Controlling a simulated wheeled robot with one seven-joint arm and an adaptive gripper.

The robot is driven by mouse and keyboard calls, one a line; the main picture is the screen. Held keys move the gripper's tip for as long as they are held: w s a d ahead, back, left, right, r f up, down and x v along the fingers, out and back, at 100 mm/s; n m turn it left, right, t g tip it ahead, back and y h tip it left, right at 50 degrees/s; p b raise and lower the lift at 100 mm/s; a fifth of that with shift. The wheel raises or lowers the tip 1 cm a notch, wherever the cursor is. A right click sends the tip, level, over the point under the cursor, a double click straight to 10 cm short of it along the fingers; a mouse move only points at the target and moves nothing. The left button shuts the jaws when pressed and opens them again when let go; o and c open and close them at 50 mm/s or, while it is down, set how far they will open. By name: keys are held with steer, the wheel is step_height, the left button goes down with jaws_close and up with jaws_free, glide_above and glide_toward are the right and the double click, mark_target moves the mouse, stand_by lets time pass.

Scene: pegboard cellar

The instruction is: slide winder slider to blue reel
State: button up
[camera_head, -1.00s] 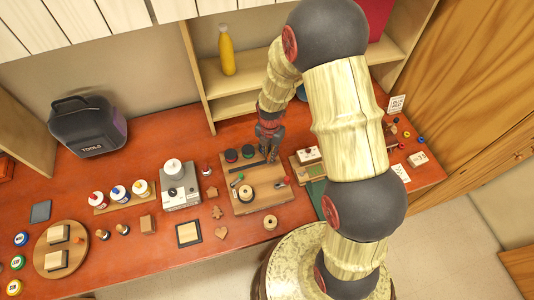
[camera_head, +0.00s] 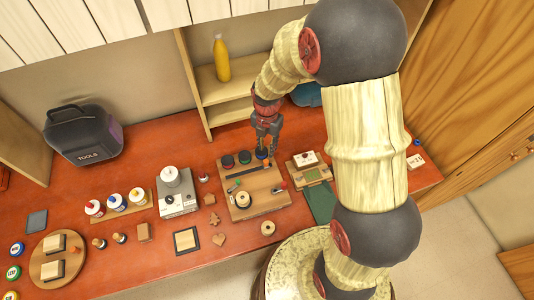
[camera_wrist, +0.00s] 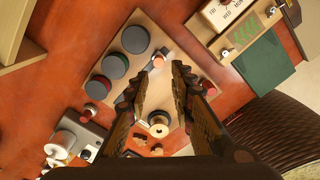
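The winder board (camera_head: 262,206) lies on the red bench. Three dark round reels stand along its back edge; the blue reel (camera_head: 262,153) is the rightmost and also shows in the wrist view (camera_wrist: 135,40). A dark slot (camera_head: 243,171) runs in front of the reels. The winder slider, a small pale block with an orange knob (camera_wrist: 158,60), sits near the blue reel's end of the row. My gripper (camera_head: 268,160) is over that end, pointing down. In the wrist view its fingers (camera_wrist: 164,68) are apart, with the knob just beyond the gap; I cannot tell whether they touch it.
A wooden spool (camera_head: 242,199) and a red-ended piece (camera_head: 278,190) are on the board's front half. Shelves (camera_head: 235,105) rise behind.

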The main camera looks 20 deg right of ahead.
step_height(320, 180, up, 4)
steer(key=shift+f, duration=0.2)
stand_by(0.5)
steer(key=s+r+m+t+b, duration=0.2)
steer(key=s+r+m+b, duration=0.2)
steer(key=s+m+b, duration=0.4)
steer(key=s+r+m+t+b, duration=0.3)
steer(key=s+r+m+b, duration=0.2)
steer(key=s+m, duration=0.7)
steer(key=m+b, duration=0.2)
steer(key=m, duration=0.4)
steer(key=shift+a+r+m+t+b, duration=0.15)
steer(key=shift+a+m+t+b, duration=0.05)
steer(key=shift+m+t+b, duration=0.15)
